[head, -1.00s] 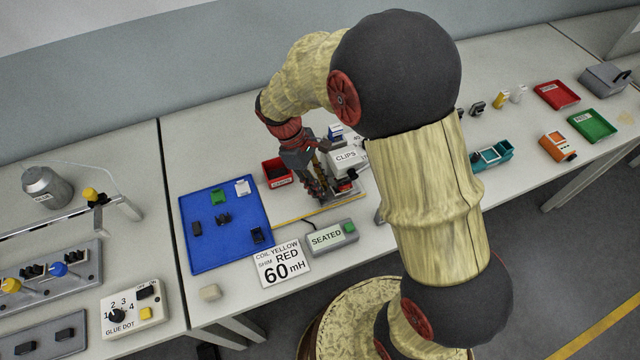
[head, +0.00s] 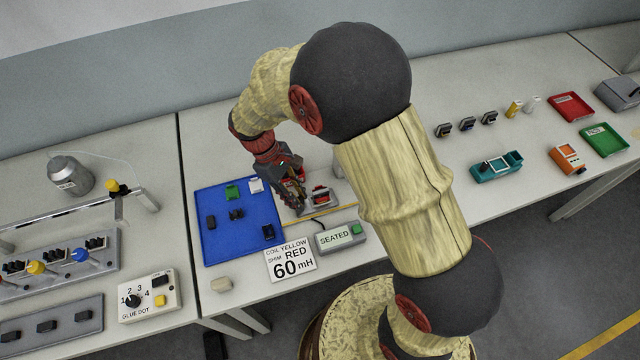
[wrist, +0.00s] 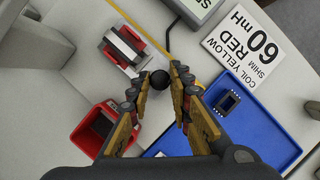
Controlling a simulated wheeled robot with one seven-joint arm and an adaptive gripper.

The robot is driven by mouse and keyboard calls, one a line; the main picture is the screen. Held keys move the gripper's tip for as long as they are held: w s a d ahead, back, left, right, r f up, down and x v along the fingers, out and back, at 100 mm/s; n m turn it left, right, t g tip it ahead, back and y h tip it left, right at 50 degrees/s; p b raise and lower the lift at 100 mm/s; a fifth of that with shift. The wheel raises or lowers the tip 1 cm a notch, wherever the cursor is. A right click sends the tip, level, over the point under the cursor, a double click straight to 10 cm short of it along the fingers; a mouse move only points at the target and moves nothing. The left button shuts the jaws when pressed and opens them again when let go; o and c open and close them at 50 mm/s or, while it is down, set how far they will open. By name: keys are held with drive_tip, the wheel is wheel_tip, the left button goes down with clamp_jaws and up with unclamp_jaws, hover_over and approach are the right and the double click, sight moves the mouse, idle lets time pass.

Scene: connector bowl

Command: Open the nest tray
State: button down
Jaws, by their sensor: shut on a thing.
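The nest (wrist: 122,45) is a pale fixture with a red and dark grey block on it. It is at the upper left of the wrist view and just right of my gripper in the head view (head: 321,194). A round black knob (wrist: 153,83) sits between my fingertips beside the nest's near end. My gripper (wrist: 163,81) is shut on this knob; in the head view my gripper (head: 293,197) is low over the bench at the blue mat's right edge. Whether the nest's tray is slid out cannot be told.
The blue mat (head: 215,240) holds several small parts. A SEATED box (head: 338,238) and a 60 mH card (head: 290,262) stand at the front. A red bin (wrist: 85,140) is close to my left finger in the wrist view. A teal holder (head: 497,166) is farther right.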

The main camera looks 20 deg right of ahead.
drive_tip(key=a, duration=0.4)
drive_tip(key=shift+p, duration=0.35)
drive_tip(key=c, duration=1.6)
unclamp_jaws()
drive_tip(key=shift+d, duration=0.1)
drive_tip(key=shift+c, duration=0.2)
drive_tip(key=v, duration=1.2)
